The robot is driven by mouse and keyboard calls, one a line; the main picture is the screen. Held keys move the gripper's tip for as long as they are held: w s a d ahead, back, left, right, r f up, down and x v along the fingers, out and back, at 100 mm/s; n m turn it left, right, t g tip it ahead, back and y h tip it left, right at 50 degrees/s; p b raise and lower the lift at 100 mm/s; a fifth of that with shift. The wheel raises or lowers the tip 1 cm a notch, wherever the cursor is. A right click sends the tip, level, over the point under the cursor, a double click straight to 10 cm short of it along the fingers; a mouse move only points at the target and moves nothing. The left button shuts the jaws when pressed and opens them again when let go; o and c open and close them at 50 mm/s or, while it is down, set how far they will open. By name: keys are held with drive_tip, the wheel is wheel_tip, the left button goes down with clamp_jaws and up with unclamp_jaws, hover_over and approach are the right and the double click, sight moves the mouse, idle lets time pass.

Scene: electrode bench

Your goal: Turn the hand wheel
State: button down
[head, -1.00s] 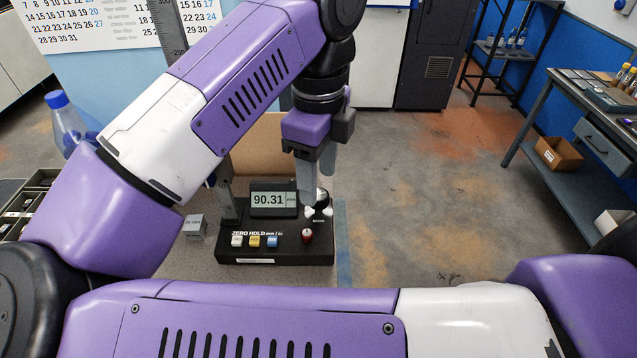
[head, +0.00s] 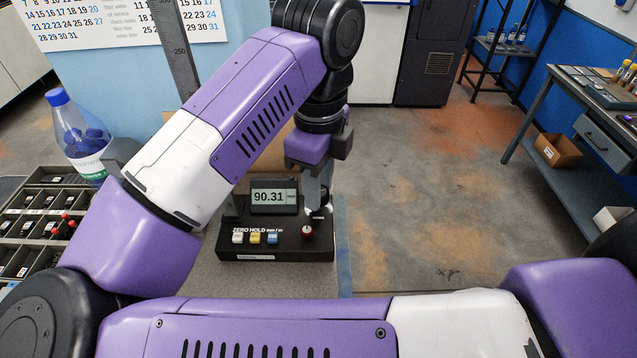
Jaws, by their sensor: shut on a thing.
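The height gauge's black base (head: 275,249) stands on the bench, with a lit display (head: 273,197) reading 90.31. The hand wheel (head: 324,212) is a small dark part with pale lobes at the base's right rear. My gripper (head: 317,203) points down over it, its grey fingers shut on the wheel. The fingers cover much of the wheel, so its exact angle cannot be told.
A red knob (head: 307,232) and several coloured buttons (head: 255,238) sit at the base's front. The gauge's graduated column (head: 176,55) rises behind my arm. A blue-capped bottle (head: 80,135) and a compartment tray (head: 40,215) stand left.

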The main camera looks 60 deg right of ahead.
drive_tip(key=shift+f+b, duration=0.1)
drive_tip(key=shift+b, duration=0.25)
drive_tip(key=m+b, duration=0.1)
drive_tip(key=b, duration=0.1)
drive_tip(key=m+b, duration=0.1)
drive_tip(key=b, duration=0.1)
drive_tip(key=shift+f+m, duration=0.3)
drive_tip(key=m+b, duration=0.2)
drive_tip(key=b, duration=0.2)
drive_tip(key=shift+m+b, duration=0.3)
drive_tip(key=shift+b, duration=0.05)
drive_tip(key=m+b, duration=0.3)
drive_tip(key=b, duration=0.1)
drive_tip(key=shift+r+m, duration=0.15)
drive_tip(key=shift+m, duration=0.15)
drive_tip(key=m+b, duration=0.3)
drive_tip(key=m, duration=0.1)
drive_tip(key=shift+r+m, duration=0.1)
drive_tip(key=shift+m, duration=0.2)
drive_tip(key=m+b, duration=0.2)
drive_tip(key=m, duration=0.2)
drive_tip(key=shift+r+m, duration=0.1)
drive_tip(key=shift+m, duration=0.2)
drive_tip(key=m+b, duration=0.1)
drive_tip(key=m, duration=0.2)
drive_tip(key=shift+m, duration=0.3)
drive_tip(key=m, duration=0.3)
drive_tip(key=shift+m, duration=0.3)
drive_tip(key=shift+m+b, duration=0.45)
drive_tip(key=shift+m, duration=1.45)
